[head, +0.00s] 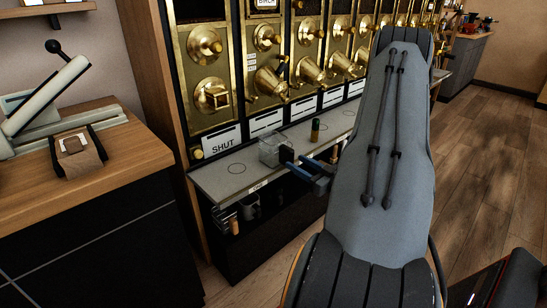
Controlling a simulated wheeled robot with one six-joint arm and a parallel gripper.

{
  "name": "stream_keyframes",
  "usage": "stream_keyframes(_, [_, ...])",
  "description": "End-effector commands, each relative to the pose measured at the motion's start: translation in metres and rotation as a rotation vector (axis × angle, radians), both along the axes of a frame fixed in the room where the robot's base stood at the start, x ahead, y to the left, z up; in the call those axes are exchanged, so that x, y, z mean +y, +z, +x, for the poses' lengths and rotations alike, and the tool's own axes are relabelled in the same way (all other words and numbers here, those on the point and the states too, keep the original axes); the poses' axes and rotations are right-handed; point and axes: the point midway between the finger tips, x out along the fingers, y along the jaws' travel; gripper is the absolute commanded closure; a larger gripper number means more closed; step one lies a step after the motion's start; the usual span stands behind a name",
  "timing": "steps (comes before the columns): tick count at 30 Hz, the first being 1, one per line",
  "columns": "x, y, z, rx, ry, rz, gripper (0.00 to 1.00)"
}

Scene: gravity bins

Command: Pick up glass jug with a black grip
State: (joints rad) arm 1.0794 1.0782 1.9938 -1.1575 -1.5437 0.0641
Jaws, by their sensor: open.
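The glass jug (270,152) is a clear, squarish vessel on the grey counter under the brass dispensers. Its black grip (286,154) is on its right side, toward my gripper. My gripper (297,164), with dark and blue parts, is open just right of the jug, at the counter's front edge. It holds nothing that I can see. My arm reaches in from the right. Whether a finger touches the grip is too small to tell.
The grey counter (215,181) is bare to the left, with a ring mark. A shelf below holds a metal mug (250,206). A wooden worktop (110,145) with a lever device is at left.

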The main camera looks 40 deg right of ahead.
Motion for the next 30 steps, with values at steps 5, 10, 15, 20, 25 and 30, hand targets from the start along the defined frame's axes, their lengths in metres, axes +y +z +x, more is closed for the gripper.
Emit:
stream_keyframes(5, [0.002, 0.002, 0.013, 0.0, 0.001, -0.001, 0.56])
stream_keyframes(10, [0.005, 0.007, 0.037, 0.0, 0.003, -0.001, 0.56])
stream_keyframes(15, [0.007, 0.006, 0.056, 0.001, 0.002, -0.001, 0.56])
stream_keyframes(20, [0.006, 0.006, 0.057, 0.001, 0.001, 0.0, 0.56])
stream_keyframes(25, [0.006, 0.006, 0.056, 0.001, 0.001, 0.0, 0.77])
stream_keyframes(30, [0.006, 0.006, 0.056, 0.001, 0.001, 0.0, 1.0])
